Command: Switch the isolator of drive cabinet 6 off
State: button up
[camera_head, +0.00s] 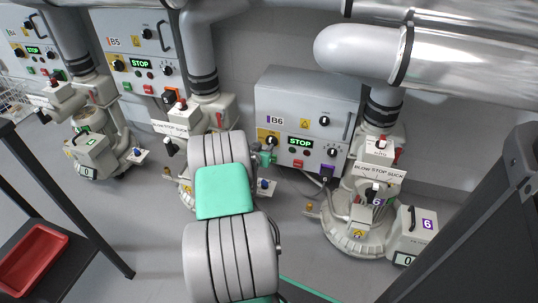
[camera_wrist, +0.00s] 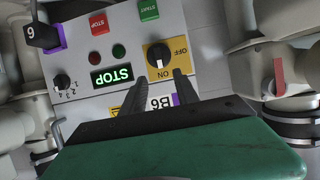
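Drive cabinet B6 (camera_head: 340,98) is the grey box at centre right in the head view. Its isolator (camera_wrist: 158,55), a black knob on a yellow plate marked ON and OFF, shows in the wrist view, where the cabinet appears upside down. The knob's pale mark appears to point to ON. The green display (camera_wrist: 112,77) reads STOP. My gripper (camera_wrist: 160,80) is open, its two dark fingers apart with nothing between them, close to the knob's ON side. I cannot tell whether they touch it. In the head view my gripper (camera_head: 265,157) is at the cabinet's lower left, by the isolator.
Cabinet B5 (camera_head: 128,45) stands left. A blower (camera_head: 360,215) stands below right of B6. A dark rack with a red tray (camera_head: 32,262) is lower left.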

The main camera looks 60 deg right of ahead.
aim_at(270, 140)
jog(key=b+x, duration=0.3)
jog(key=x, duration=0.4)
jog(key=shift+s, duration=0.1)
jog(key=shift+d, duration=0.25)
jog(key=shift+c, duration=0.3)
grip_shut()
